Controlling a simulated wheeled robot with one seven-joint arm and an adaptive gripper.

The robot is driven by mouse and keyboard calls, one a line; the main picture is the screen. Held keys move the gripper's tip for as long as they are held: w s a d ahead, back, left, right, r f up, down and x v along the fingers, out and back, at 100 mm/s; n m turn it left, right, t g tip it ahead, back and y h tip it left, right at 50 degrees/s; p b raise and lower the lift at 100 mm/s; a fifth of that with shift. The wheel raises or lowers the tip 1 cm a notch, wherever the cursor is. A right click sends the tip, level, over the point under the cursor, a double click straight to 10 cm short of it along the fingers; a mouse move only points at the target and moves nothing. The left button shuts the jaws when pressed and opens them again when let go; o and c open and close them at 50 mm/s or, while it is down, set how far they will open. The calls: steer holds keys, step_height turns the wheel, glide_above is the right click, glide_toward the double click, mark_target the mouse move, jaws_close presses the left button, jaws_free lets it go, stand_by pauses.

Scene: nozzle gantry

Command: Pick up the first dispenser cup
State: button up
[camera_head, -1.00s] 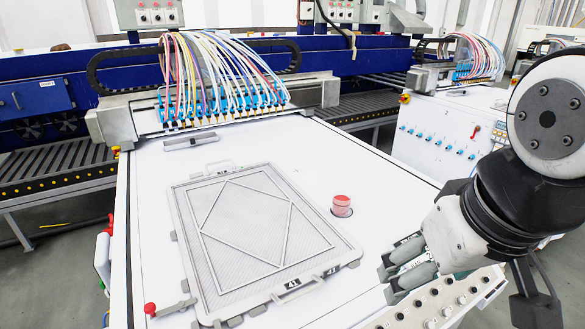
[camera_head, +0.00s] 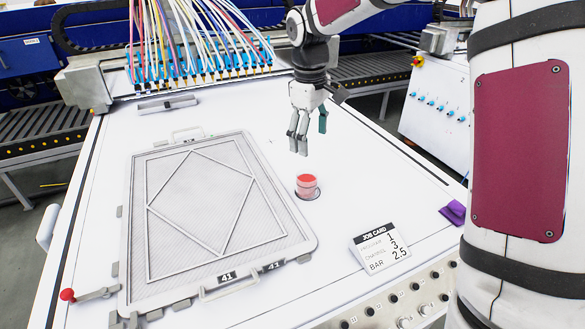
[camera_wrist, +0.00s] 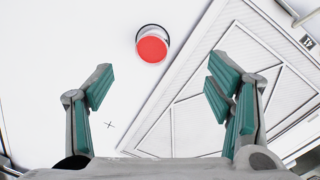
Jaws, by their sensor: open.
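The dispenser cup (camera_head: 307,186) is a small clear cup with red contents, upright on the white table to the right of the framed screen. In the wrist view the cup (camera_wrist: 152,47) shows from above, beyond my fingertips and between their lines. My gripper (camera_head: 303,137) points down above and slightly behind the cup, apart from it. In the wrist view my gripper (camera_wrist: 160,82) is open and empty, with green finger pads on both sides. No second cup is visible.
The framed screen (camera_head: 273,251) lies left of the cup. A job card (camera_head: 380,245) stands at the front right, and a purple cloth (camera_head: 453,212) lies at the right edge. The nozzle bar with hoses (camera_head: 200,75) spans the back. Table right of the cup is clear.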

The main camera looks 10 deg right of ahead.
mark_target(306, 183)
steer(key=shift+n+y, duration=0.3)
steer(key=shift+y, duration=0.1)
steer(key=w+f, duration=0.1)
steer(key=f, duration=0.5)
steer(key=w+f, duration=0.1)
steer(key=f, duration=0.4)
steer(key=w+f, duration=0.1)
steer(key=f, duration=0.5)
steer(key=shift+w+d+f+p, duration=0.15)
steer(key=shift+w+f+p, duration=0.1)
steer(key=shift+f+p, duration=0.1)
steer(key=c, duration=1.5)
steer(key=shift+r, duration=0.15)
